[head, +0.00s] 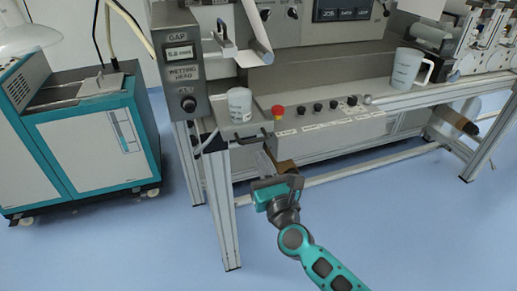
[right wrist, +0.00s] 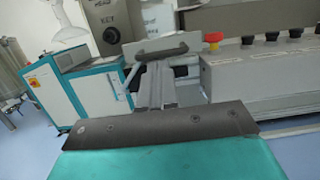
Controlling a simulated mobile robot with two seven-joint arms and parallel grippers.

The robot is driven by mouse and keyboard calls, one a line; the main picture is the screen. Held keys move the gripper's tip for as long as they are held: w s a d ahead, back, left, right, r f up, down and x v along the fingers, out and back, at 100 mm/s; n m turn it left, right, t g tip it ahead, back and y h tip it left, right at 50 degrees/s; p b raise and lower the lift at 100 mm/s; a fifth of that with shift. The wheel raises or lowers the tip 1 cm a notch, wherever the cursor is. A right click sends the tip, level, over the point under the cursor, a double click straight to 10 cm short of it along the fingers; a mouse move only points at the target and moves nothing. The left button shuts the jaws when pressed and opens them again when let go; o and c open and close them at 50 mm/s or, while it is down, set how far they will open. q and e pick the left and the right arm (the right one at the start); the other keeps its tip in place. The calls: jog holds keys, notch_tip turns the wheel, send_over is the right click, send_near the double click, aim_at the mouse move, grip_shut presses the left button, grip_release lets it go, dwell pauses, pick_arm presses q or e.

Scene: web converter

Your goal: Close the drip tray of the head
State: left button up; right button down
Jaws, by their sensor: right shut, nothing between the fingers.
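The drip tray (head: 258,126) is the light grey tray under the wetting head (head: 178,60), with a white cup (head: 239,104) at it. Its dark bar handle (head: 250,138) faces me; the handle also shows in the right wrist view (right wrist: 162,52) on a pale front plate (right wrist: 134,50). I cannot tell exactly how far the tray stands out. My right gripper (head: 262,158) is just below and in front of the handle. Its grey fingers (right wrist: 155,85) are together and empty, pointing toward the handle. I cannot tell whether they touch it. My left gripper is not in view.
A control panel (head: 330,126) with a red emergency button (head: 278,111) lies right of the tray. A white mug (head: 408,70) stands farther right. A teal and white cabinet (head: 90,150) stands left. A frame leg (head: 222,205) is below. Blue floor in front is clear.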

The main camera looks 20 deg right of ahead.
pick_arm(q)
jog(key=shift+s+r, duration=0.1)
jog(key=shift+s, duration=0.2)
pick_arm(e)
jog(key=w, duration=0.3)
jog(key=shift+r, duration=0.25)
